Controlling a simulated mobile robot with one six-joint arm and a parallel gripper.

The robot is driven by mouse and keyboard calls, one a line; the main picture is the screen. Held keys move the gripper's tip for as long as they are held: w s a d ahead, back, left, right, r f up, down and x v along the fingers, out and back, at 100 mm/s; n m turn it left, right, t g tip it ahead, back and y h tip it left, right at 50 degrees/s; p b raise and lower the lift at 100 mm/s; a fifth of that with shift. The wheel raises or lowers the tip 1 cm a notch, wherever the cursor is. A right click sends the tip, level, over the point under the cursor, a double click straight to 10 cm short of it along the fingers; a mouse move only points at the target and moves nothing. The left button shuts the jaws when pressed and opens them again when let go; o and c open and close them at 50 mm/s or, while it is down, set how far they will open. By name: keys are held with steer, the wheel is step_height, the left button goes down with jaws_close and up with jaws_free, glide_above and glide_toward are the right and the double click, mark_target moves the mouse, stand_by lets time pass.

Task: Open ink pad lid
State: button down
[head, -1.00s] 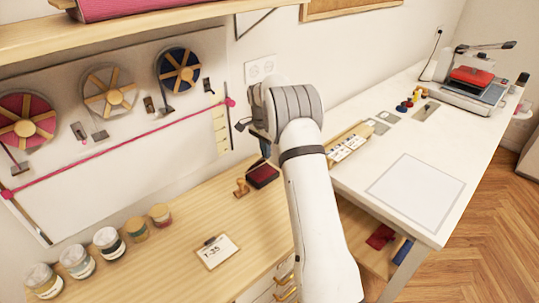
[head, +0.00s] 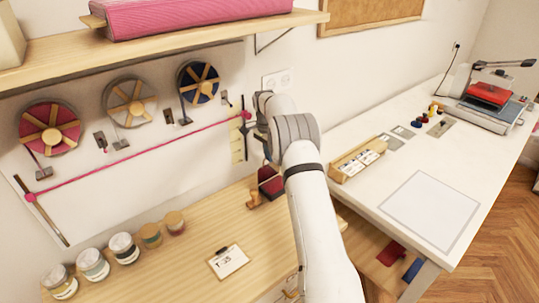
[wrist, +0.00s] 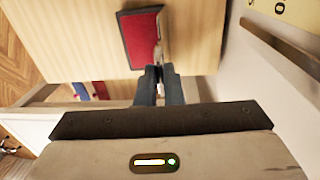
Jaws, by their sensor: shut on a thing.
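The ink pad (head: 270,184) is on the wooden desk beside the wall, just left of my arm in the head view. In the wrist view, the red pad (wrist: 140,40) shows in its dark frame, uncovered from above. My gripper (wrist: 158,70) is at the pad's right edge, with its fingers together on a thin edge-on piece that looks like the ink pad lid (wrist: 159,28). The lid's exact angle and hinge are hard to make out. In the head view, my arm hides part of the gripper.
A clipboard card (head: 228,262) and several jars (head: 122,247) are on the wooden desk. A white table (head: 400,170) with a wooden card tray (head: 357,163) is at right. The wall is close behind the pad.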

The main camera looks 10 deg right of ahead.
steer(key=shift+s+f, duration=0.15)
steer(key=shift+f, duration=0.35)
steer(key=c, duration=1.9)
jaws_free()
steer(key=shift+c, duration=0.2)
steer(key=shift+o, duration=0.8)
steer(key=shift+w+d+f, duration=0.1)
steer(key=shift+w+f, duration=0.05)
steer(key=shift+w, duration=0.15)
steer(key=shift+o, duration=1.1)
steer(key=shift+s+r, duration=0.1)
steer(key=shift+r, duration=0.35)
step_height(320, 180, up, 8)
steer(key=b, duration=0.1)
steer(key=shift+w+a+f, duration=0.25)
steer(key=shift+w, duration=0.1)
